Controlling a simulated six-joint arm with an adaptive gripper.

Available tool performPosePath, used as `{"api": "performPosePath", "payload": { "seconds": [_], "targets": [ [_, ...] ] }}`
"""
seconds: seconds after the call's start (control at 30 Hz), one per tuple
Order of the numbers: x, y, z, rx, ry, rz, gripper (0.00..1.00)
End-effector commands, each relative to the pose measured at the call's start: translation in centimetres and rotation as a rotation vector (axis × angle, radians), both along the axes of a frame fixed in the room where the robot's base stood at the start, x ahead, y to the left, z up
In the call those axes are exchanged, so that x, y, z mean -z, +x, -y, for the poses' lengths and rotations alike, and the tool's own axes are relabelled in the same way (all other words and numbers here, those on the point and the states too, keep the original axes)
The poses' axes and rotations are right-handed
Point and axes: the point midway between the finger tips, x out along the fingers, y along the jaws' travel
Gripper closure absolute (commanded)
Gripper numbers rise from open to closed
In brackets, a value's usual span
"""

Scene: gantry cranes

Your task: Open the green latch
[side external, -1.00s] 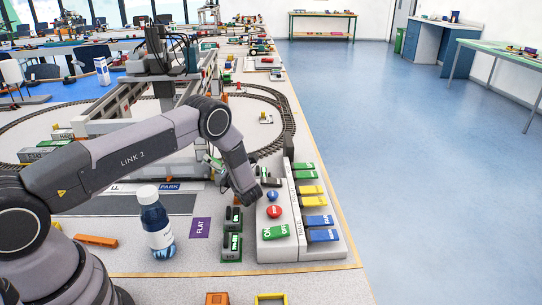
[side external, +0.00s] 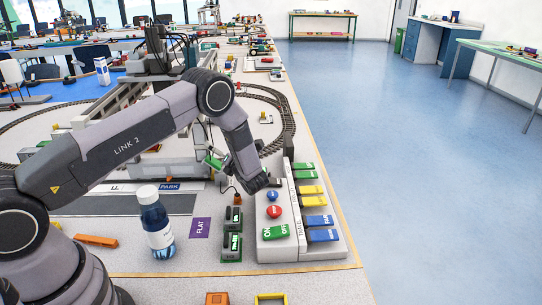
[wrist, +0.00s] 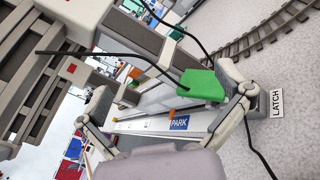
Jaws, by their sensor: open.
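The green latch is most likely the green block (wrist: 203,86) in the wrist view, beside a plate reading LATCH (wrist: 277,103). A green piece (side external: 214,161) also shows by my gripper in the side view. My gripper (wrist: 163,82) is open, one finger at each side of the wrist picture. The block lies between the fingers, much closer to the right one. I cannot tell whether that finger touches it. In the side view the fingers are small and partly hidden by my wrist.
A control panel (side external: 291,250) with coloured switches stands right of my wrist. The crane frame and curved track (side external: 285,115) lie behind. Black cables cross the wrist view.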

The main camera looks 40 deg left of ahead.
Motion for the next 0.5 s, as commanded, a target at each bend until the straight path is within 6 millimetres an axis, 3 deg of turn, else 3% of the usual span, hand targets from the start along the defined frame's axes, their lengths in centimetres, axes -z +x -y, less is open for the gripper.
{"api": "performPosePath", "payload": {
  "seconds": [0.37,0.5],
  "targets": [
    [-0.81,-0.03,-0.01,0.0,0.0,-0.001,0.01],
    [-1.0,0.05,-0.32,-0.027,-0.026,0.074,0.2]
  ]
}}
